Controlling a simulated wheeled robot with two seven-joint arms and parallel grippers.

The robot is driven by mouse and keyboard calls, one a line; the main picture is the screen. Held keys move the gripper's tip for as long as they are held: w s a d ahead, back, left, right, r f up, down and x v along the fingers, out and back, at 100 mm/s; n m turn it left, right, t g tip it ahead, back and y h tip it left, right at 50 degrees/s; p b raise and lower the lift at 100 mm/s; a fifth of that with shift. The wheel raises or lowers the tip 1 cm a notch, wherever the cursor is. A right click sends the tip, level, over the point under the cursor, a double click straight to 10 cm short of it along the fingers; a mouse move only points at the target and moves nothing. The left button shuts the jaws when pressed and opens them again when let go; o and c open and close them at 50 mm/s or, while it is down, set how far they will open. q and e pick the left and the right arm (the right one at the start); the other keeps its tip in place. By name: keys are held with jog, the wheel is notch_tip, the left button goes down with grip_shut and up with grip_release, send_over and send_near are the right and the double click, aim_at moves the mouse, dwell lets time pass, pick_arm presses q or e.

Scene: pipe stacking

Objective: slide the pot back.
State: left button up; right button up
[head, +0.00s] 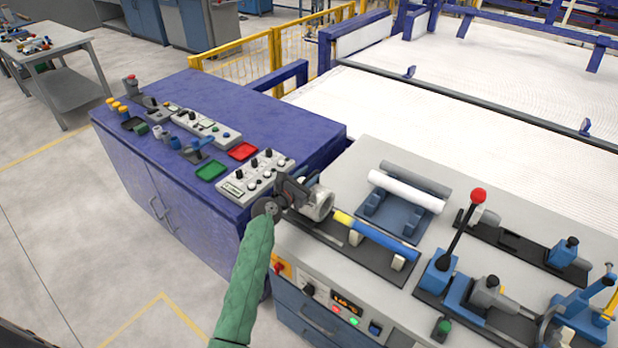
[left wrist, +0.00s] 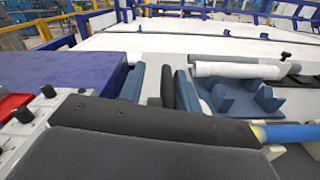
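The pot appears to be the short silver-grey cylinder (head: 319,206) at the left end of a dark rail (head: 340,243) on the grey bench. My left gripper (head: 297,186) is at the end of my green arm, just left of and above this cylinder. It partly covers the cylinder's near left side, and I cannot tell whether they touch. In the left wrist view the dark gripper body fills the foreground and the cylinder cannot be made out. The finger opening is not clear. My right gripper is not in view.
A blue and yellow pipe (head: 374,238) lies on supports right of the cylinder. A white pipe (head: 408,191) rests on a blue cradle behind it. A red-knobbed lever (head: 461,231) stands farther right. A purple cabinet (head: 270,118) with control boxes adjoins on the left.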

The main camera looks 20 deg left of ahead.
pick_arm(q)
jog(key=shift+s+d, duration=0.1)
